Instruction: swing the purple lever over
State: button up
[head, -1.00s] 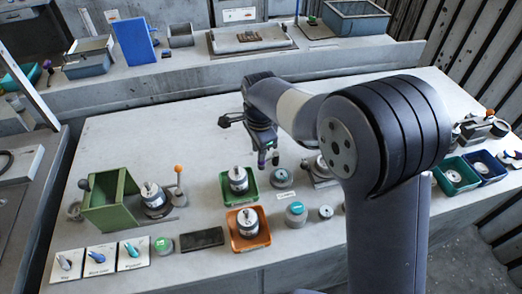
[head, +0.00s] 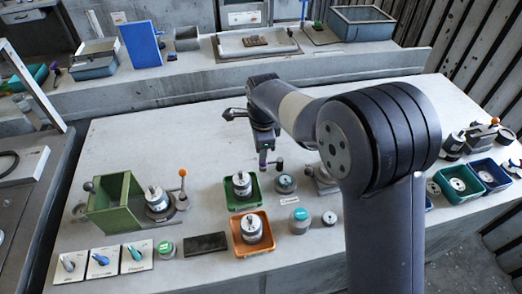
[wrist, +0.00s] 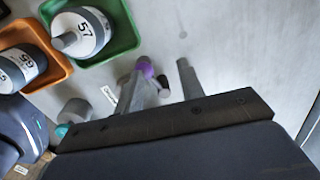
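The purple lever shows by its bright purple knob (wrist: 145,67) in the wrist view, at the tip of my left finger. In the head view my gripper (head: 264,165) points down, right of the green crate. The lever's base is mostly hidden by the finger and the wrist.
A green crate (head: 229,204) and an orange crate (head: 235,248), each holding a metal weight, stand left and in front. A green housing (head: 113,205) stands at the left. The bench behind the gripper is clear.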

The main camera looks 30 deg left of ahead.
aim_at(266, 163)
jog(key=shift+h, duration=0.4)
jog(key=f, duration=0.1)
jog(key=d+f, duration=0.1)
jog(key=f, duration=0.1)
jog(key=d+f, duration=0.1)
jog(key=f, duration=0.1)
jog(key=shift+s, duration=0.35)
jog(key=shift+w+a+r+g+p, duration=0.1)
jog(key=shift+w+r+p, duration=0.05)
jog(key=shift+r+p, duration=0.45)
jog(key=shift+w+a+r+g+p, duration=0.1)
jog(key=shift+w+r+p, duration=0.1)
jog(key=shift+r+p, duration=0.35)
jog(key=shift+w+a+r+g+p, duration=0.15)
jog(key=shift+r+p, duration=0.3)
jog(key=shift+r, duration=0.3)
jog(key=shift+w+r+p, duration=0.15)
jog(key=shift+r+p, duration=0.6)
jog(key=shift+r, duration=0.4)
